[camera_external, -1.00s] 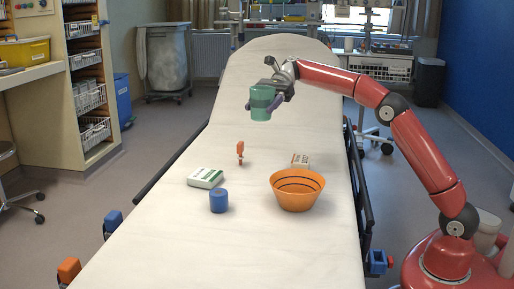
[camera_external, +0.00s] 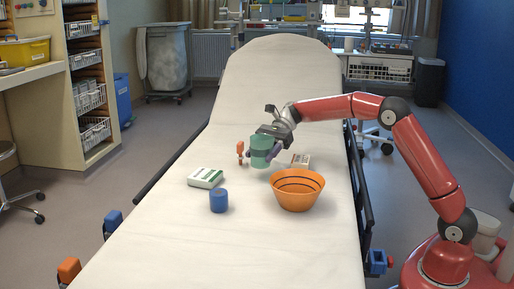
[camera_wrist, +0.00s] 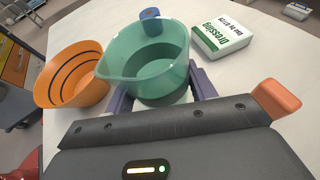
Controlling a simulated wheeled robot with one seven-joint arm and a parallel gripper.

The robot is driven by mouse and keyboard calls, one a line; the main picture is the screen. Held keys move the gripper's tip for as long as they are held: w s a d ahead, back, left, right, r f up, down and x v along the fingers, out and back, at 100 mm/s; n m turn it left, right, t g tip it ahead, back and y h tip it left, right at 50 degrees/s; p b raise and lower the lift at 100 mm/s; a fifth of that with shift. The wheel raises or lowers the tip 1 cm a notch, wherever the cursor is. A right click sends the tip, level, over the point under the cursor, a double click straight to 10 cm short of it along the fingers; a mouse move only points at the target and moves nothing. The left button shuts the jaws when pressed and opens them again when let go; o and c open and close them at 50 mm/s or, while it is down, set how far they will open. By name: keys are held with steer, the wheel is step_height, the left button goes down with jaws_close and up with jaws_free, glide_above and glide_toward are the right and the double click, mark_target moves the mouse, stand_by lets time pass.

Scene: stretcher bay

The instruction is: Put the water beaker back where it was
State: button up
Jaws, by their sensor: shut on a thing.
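The water beaker (camera_external: 260,152) is translucent green and upright, seen over the middle of the stretcher. My gripper (camera_external: 270,152) is shut on it, with its purple fingers on either side. In the wrist view the beaker (camera_wrist: 147,65) sits between the fingers, its open top and spout showing and a darker green level inside. The beaker is low over the white sheet. I cannot tell whether its base touches it.
An orange bowl (camera_external: 297,189) stands to the right front. A blue cylinder (camera_external: 219,200) and a dressing box (camera_external: 205,178) lie to the left front. An orange-topped item (camera_external: 240,149) is close left of the beaker, and a small box (camera_external: 301,161) is close right.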

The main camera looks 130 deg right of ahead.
mark_target(262, 164)
steer(key=shift+f, duration=1.9)
steer(key=shift+f, duration=0.1)
steer(key=o, duration=1.1)
steer(key=shift+c, duration=0.2)
steer(key=v, duration=1.2)
